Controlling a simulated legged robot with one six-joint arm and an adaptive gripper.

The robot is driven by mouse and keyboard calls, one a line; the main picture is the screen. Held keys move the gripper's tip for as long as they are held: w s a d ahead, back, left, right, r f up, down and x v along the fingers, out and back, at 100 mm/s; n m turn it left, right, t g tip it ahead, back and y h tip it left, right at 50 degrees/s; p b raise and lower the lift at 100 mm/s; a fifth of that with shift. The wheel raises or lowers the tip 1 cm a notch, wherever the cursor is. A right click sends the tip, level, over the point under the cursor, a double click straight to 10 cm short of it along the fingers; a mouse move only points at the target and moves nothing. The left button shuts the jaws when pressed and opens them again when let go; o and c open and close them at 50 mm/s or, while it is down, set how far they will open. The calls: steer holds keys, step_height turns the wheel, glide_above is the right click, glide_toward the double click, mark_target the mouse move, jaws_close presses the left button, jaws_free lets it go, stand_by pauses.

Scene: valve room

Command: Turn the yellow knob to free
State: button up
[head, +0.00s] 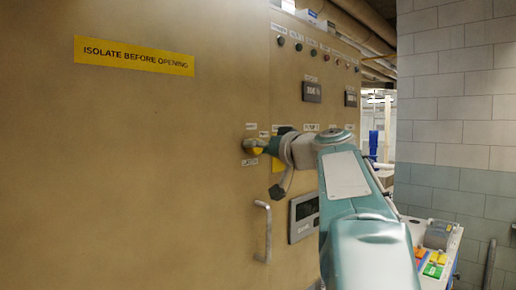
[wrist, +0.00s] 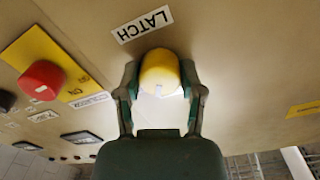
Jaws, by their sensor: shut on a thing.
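The yellow knob (wrist: 160,70) sits on the tan cabinet face in the wrist view, beside a white label (wrist: 143,24) reading LATCH. My gripper (wrist: 160,82) has one dark green finger on each side of the knob and is shut on it. My gripper hides part of the knob there. Markings for the knob's positions cannot be read.
A red button (wrist: 41,80) on a yellow plate is left of the knob in the wrist view. A cabinet handle (head: 263,232) stands out below my gripper in the head view.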

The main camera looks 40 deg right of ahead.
steer(key=m, duration=1.1)
steer(key=shift+m+y, duration=0.3)
steer(key=shift+m, duration=0.1)
steer(key=shift+f, duration=0.1)
steer(key=o, duration=1.2)
steer(key=shift+w+d, duration=0.1)
steer(key=shift+w, duration=0.05)
steer(key=shift+c, duration=0.2)
steer(key=s, duration=1.2)
steer(key=shift+d, duration=0.45)
